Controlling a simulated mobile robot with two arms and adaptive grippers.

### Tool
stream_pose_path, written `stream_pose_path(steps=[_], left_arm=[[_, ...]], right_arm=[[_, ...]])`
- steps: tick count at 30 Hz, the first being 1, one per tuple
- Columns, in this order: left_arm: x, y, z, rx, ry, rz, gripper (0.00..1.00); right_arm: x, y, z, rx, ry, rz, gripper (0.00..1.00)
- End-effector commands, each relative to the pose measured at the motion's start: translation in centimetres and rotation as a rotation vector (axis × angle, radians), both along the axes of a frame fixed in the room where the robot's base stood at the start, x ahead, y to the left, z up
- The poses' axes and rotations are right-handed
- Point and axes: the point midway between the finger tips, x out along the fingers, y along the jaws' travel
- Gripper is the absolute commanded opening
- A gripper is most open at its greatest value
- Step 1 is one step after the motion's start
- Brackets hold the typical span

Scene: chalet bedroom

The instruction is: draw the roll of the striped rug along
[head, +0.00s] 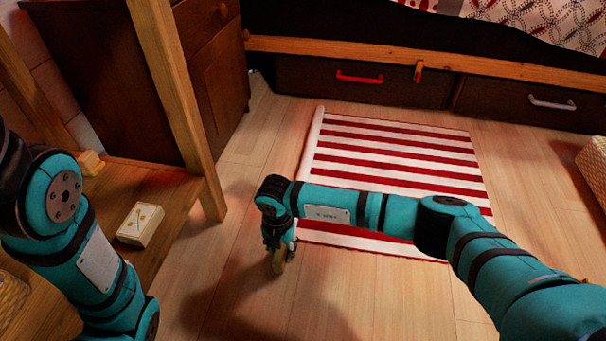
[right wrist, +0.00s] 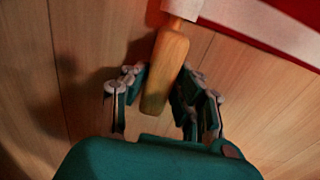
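The red-and-white striped rug (head: 400,155) lies mostly flat on the floor. Its left edge forms a narrow pale roll (head: 312,140), partly hidden behind my right arm. My right gripper (head: 279,258) is low over the floor at the near end of this roll. In the right wrist view, a wooden handle (right wrist: 165,72) sticks out of the roll's pale end and lies between the fingers of my right gripper (right wrist: 162,85). The fingertips appear closed against both sides of it. My left arm is at the left of the head view; its gripper is out of view.
A wooden stand with a shelf (head: 165,190) is at left, holding a small box (head: 140,223). A dark cabinet (head: 130,80) stands behind it. Bed drawers (head: 330,85) border the rug's far side. A wicker-like box (head: 592,165) is at right. Floor left of the roll is bare.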

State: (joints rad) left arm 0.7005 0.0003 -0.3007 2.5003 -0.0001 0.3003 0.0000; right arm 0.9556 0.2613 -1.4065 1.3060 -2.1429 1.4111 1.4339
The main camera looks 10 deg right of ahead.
Motion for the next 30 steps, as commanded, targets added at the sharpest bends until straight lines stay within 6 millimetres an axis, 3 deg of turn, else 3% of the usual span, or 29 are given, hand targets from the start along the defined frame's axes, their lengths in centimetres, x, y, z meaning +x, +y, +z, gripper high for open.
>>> stream_pose_path(steps=[1,6,11,24,30], left_arm=[[0.0,0.0,0.0,0.0,0.0,0.0,0.59],[0.0,0.0,0.0,0.0,0.0,0.0,0.59],[0.0,0.0,-0.1,0.0,0.0,0.001,0.59],[0.0,0.0,-0.4,0.0,0.0,0.001,0.59],[0.0,0.0,-0.4,0.0,0.0,0.001,0.59]], right_arm=[[0.0,0.0,0.0,0.0,0.0,0.0,0.18],[0.0,0.0,0.0,0.0,0.0,0.0,0.0],[0.2,0.4,0.0,0.0,0.0,-0.001,0.0],[1.8,4.2,0.0,0.001,-0.001,-0.001,0.0],[2.0,4.6,0.0,0.001,-0.001,0.0,0.0]])
